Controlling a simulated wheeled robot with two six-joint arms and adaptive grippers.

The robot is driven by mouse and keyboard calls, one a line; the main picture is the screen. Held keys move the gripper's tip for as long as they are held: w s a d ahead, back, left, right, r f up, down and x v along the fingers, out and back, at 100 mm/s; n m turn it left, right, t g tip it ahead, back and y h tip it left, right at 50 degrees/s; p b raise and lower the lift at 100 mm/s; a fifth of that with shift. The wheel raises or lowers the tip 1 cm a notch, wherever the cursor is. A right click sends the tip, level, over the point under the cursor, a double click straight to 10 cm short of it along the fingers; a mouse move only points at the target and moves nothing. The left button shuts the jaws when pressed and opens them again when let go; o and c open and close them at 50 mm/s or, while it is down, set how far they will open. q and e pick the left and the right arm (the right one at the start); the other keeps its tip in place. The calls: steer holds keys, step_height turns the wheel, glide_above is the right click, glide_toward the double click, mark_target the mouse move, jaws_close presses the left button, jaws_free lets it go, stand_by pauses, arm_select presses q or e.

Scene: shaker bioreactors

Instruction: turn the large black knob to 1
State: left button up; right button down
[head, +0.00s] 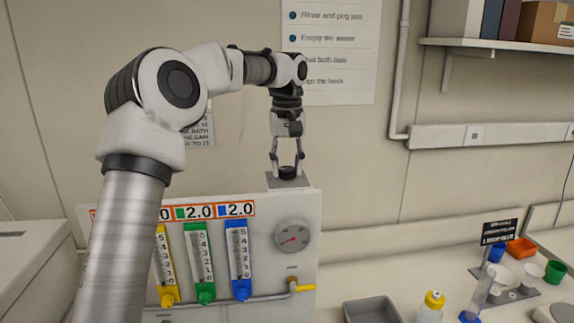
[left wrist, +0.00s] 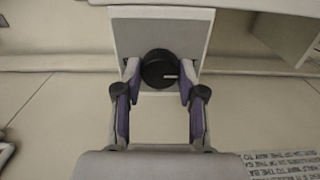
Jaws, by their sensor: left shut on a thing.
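The large black knob (head: 287,172) sits on a grey plate (head: 285,182) on top of the white gauge panel (head: 325,255). In the left wrist view the knob (left wrist: 159,69) is a round black disc with a white pointer line toward the right. My left gripper (head: 287,166) comes down from above and is shut on the knob, with one fingertip on each side of it. In the left wrist view the gripper (left wrist: 160,80) has its purple-lined fingers either side of the knob. No number marks are readable around the knob. My right gripper is not in view.
The panel front carries yellow (head: 165,265), green (head: 200,263) and blue (head: 239,261) flow tubes and a round dial (head: 292,237). A yellow-handled valve (head: 301,287) is below. A grey tray (head: 371,311) and a bottle (head: 431,307) stand on the bench at right.

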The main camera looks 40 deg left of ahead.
mark_target(288, 168)
arm_select(q)
steer(key=shift+f, duration=0.2)
stand_by(0.3)
steer(key=o, duration=1.1)
steer(key=shift+o, duration=0.2)
steer(key=shift+r, duration=0.1)
step_height(288, 168, up, 12)
